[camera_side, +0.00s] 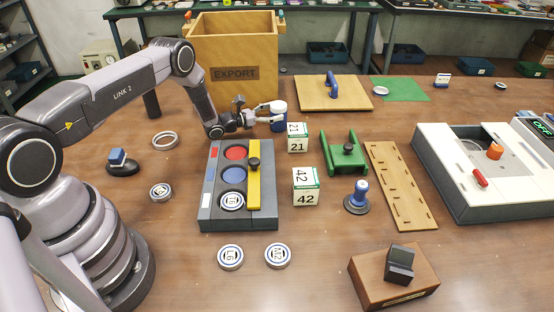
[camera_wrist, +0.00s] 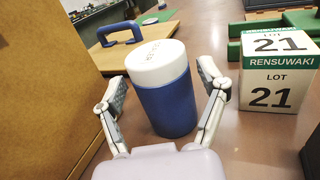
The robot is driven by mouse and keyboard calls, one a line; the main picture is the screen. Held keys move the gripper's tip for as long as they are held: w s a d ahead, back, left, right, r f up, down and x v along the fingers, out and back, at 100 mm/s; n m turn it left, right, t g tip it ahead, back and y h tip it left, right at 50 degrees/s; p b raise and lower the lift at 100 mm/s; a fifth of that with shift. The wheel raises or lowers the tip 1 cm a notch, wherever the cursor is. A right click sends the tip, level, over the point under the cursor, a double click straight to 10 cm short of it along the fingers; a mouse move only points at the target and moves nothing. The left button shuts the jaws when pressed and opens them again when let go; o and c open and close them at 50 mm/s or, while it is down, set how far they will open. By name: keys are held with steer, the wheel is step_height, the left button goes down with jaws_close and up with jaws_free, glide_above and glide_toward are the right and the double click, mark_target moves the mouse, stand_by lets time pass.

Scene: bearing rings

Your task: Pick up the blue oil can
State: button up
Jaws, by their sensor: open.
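The blue oil can (camera_wrist: 166,100) is a blue cylinder with a white lid that carries some dark lettering. It stands upright on the table between the two fingers of my gripper (camera_wrist: 163,82) in the wrist view. The fingers are spread, one on each side, and a gap shows between each finger and the can. In the side view the can (camera_side: 279,122) stands in front of the export box, and my gripper (camera_side: 266,113) reaches it from the left, low over the table. Part of the can is hidden there by the fingers.
A small box marked 21 (camera_side: 298,145) stands close to the can's right; another marked 42 (camera_side: 306,198) is nearer. The wooden export box (camera_side: 236,85) rises behind my gripper. A board with a blue handle (camera_side: 309,97) lies behind the can. A grey tray (camera_side: 209,210) lies in front.

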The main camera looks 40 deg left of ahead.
mark_target(285, 108)
steer(key=x, duration=0.4)
steer(key=c, duration=1.2)
